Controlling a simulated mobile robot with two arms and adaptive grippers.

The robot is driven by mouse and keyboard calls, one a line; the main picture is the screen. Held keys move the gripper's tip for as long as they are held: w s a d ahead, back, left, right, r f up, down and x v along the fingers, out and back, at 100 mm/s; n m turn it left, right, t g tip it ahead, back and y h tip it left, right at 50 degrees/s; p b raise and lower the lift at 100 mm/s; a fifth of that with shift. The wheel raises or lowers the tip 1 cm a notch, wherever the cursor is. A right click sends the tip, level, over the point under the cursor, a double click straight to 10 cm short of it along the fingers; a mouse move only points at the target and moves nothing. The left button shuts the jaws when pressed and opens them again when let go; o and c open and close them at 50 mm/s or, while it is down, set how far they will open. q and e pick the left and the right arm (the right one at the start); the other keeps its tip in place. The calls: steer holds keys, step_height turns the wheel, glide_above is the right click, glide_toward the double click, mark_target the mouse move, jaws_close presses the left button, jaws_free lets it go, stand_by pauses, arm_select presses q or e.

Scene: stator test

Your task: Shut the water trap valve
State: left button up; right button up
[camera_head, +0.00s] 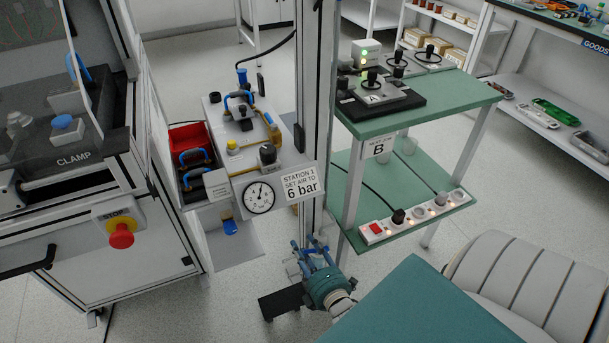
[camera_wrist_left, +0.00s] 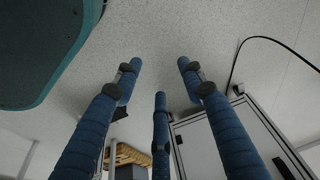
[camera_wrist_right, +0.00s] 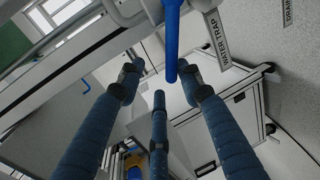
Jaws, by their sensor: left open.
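The water trap valve's blue lever (camera_wrist_right: 171,45) shows at the top of the right wrist view. It hangs down in the picture from a grey fitting, beside the "WATER TRAP" label (camera_wrist_right: 216,38). My right gripper (camera_wrist_right: 162,68) is open, with the lever appearing between its spread fingertips. I cannot tell whether they touch. In the head view my right gripper (camera_head: 311,244) is low in the middle, by the foot of the grey post. The lever cannot be made out there. My left gripper (camera_wrist_left: 158,66) is open and empty above the floor, outside the head view.
A "DRAIN" label (camera_wrist_right: 288,12) is at the right wrist view's upper right. The station with a pressure gauge (camera_head: 259,197) and red bin (camera_head: 190,146) stands left of the post. A green bench (camera_head: 425,98) and lower shelf with a power strip (camera_head: 415,218) stand right.

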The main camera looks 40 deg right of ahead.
step_height(320, 180, up, 5)
steer(key=shift+a+f, duration=0.1)
stand_by(0.3)
